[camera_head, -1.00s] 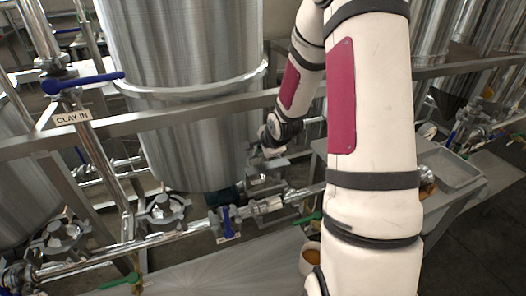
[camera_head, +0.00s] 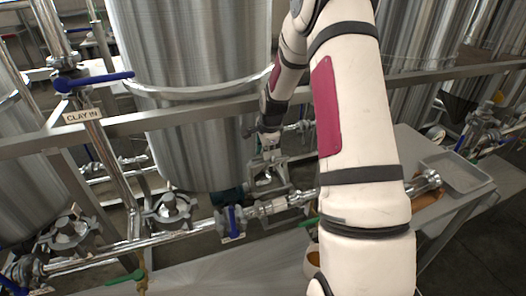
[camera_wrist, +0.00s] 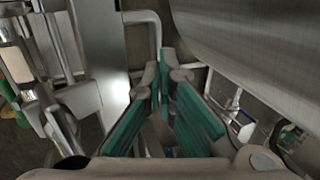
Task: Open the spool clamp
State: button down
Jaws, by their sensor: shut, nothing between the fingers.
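My gripper (camera_head: 268,142) is shut and empty beside the lower part of the big steel tank, above the pipe line. In the wrist view its teal-padded fingers (camera_wrist: 171,72) come together at the tips. Below it in the head view is a metal frame-like fitting (camera_head: 266,178). A short pipe spool (camera_head: 272,207) lies in the line to the right of a blue-handled valve (camera_head: 232,220). I cannot make out the spool clamp's latch or whether it is open. In the wrist view a bright metal fitting (camera_wrist: 15,62) stands left of the fingers, apart from them.
The tank (camera_head: 190,50) is close by the gripper and fills the wrist view's upper right (camera_wrist: 255,45). A steel rail (camera_head: 100,133) crosses the scene. A blue-handled "CLAY IN" valve (camera_head: 95,80) stands left. A grey tray (camera_head: 465,177) lies on the right-hand table.

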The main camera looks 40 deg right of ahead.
jog(key=w+d+r+p+v, duration=0.1)
jog(key=w+p+v, duration=0.15)
jog(key=v, duration=1.15)
jog(key=s+a+r+n+p, duration=0.1)
jog(key=s+a+r+n, duration=0.5)
jog(key=a+r, duration=0.4)
jog(key=s+a+r+n+p, duration=0.1)
jog(key=s+a+n, duration=0.4)
jog(key=s, duration=0.5)
jog(key=s+a+r+n+p, duration=0.1)
jog(key=s+a+r+n, duration=0.3)
jog(key=s, duration=0.5)
jog(key=s+a+r+n+y+p, duration=0.1)
jog(key=s+a+r+n+p, duration=0.1)
jog(key=s+a+n, duration=0.4)
jog(key=s+r, duration=0.1)
jog(key=s, duration=0.3)
jog(key=shift+s+r, duration=0.25)
jog(key=shift+s, duration=0.05)
